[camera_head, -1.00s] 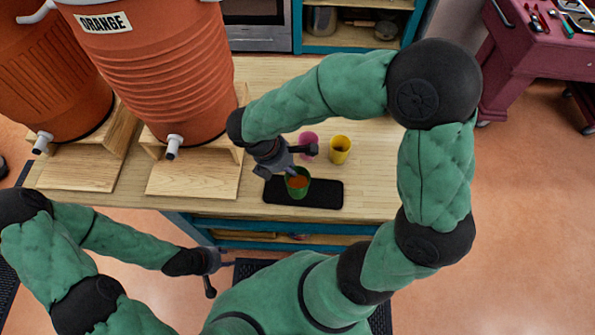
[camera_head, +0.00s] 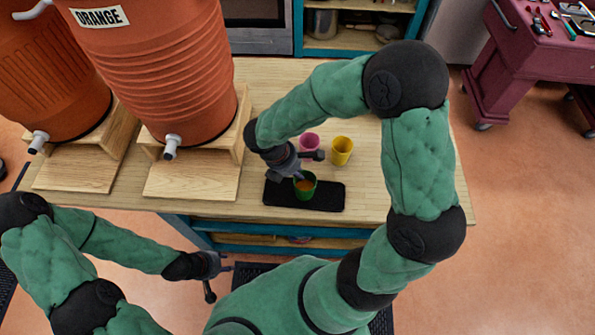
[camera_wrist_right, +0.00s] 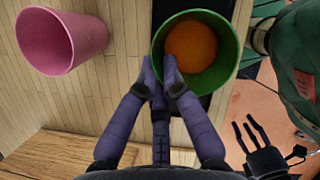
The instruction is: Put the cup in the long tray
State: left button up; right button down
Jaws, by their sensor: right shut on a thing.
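A green cup (camera_head: 311,194) with orange drink in it is at the long black tray (camera_head: 328,197), near the tray's middle. My right gripper (camera_head: 297,180) is shut on the cup's wall from the left. In the right wrist view the fingers (camera_wrist_right: 160,78) pinch the near wall of the green cup (camera_wrist_right: 228,70), with the dark tray (camera_wrist_right: 172,8) behind it. I cannot tell whether the cup's base touches the tray. My left gripper (camera_head: 221,275) is empty, fingers apart, in front of the counter.
A pink cup (camera_head: 310,141) and a yellow cup (camera_head: 342,152) stand behind the tray. Large orange dispensers (camera_head: 165,70) on wooden stands (camera_head: 190,181) fill the left of the counter. The counter right of the tray is clear.

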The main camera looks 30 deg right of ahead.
jog(key=shift+f, duration=0.2)
jog(key=c, duration=1.4)
grip_release()
jog(key=shift+r, duration=0.15)
jog(key=shift+w+a+r, duration=0.1)
jog(key=shift+r, duration=0.25)
jog(key=p+v, duration=0.2)
jog(key=v, duration=0.9)
jog(key=shift+r+p, duration=0.2)
jog(key=shift+p, duration=0.15)
jog(key=shift+a, duration=0.1)
